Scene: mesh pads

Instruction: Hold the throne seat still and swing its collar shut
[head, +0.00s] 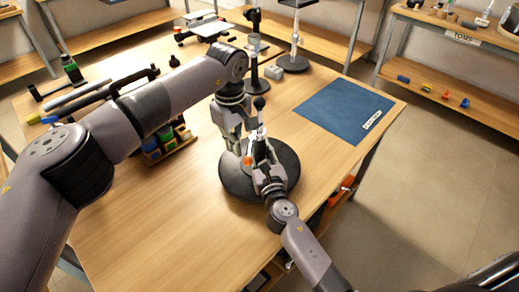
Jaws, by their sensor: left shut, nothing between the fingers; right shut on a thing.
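The throne seat (239,191) stands upright on the wooden table, with a wide round black base. Both grippers hide most of its upright part, and I cannot make out its collar. A dark rounded knob (259,103) shows above the grippers, and a small orange part (247,161) shows between them. My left gripper (235,148) points down over the base, shut with nothing between its fingers. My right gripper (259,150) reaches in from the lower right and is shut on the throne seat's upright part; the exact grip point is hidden.
A blue mat (342,108) lies at the table's right. Black stands (293,62) are behind the throne seat. A wooden holder (170,148) with coloured items and dark tubes (85,97) lie left, near my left arm. The table's front left is clear.

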